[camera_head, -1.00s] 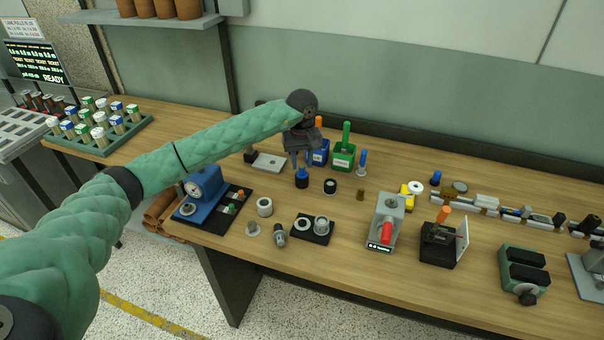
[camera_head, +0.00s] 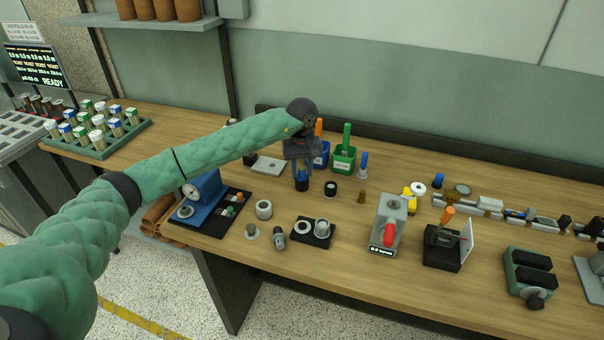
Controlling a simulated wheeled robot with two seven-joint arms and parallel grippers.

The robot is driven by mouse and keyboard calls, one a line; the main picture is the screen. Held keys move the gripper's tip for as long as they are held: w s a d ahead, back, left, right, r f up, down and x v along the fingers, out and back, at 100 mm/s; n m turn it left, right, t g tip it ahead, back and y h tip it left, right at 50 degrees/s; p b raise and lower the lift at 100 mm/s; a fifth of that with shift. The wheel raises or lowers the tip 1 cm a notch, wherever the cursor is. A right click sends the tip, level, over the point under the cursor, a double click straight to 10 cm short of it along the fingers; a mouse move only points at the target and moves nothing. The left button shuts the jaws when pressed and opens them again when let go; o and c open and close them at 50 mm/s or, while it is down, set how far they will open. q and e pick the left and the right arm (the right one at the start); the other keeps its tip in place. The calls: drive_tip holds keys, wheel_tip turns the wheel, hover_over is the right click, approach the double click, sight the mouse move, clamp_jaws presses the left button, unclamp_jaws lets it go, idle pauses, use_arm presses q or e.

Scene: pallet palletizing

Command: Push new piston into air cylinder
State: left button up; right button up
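My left gripper (camera_head: 302,173) points down over the bench, its fingers at the upper part of a small dark-blue cylindrical part (camera_head: 302,185). The fingers are small in view, and I cannot tell whether they grip it. A black cylinder with a pale top (camera_head: 331,189) stands just right of it. A hollow silver sleeve (camera_head: 264,210) stands nearer the front, and a metal piece lies on a black pad (camera_head: 313,234). I cannot tell for certain which parts are the new piston and the air cylinder. My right gripper is not in view.
A blue gauge device (camera_head: 202,193) stands at left. Blue and green bins (camera_head: 344,160) stand behind the gripper. A grey fixture with a red handle (camera_head: 389,222) and a black fixture (camera_head: 443,246) stand at right. The bench's front edge is largely clear.

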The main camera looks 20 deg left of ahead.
use_arm(q)
clamp_jaws()
drive_tip(key=shift+r, duration=2.75)
drive_tip(key=shift+c, duration=2.4)
unclamp_jaws()
clamp_jaws()
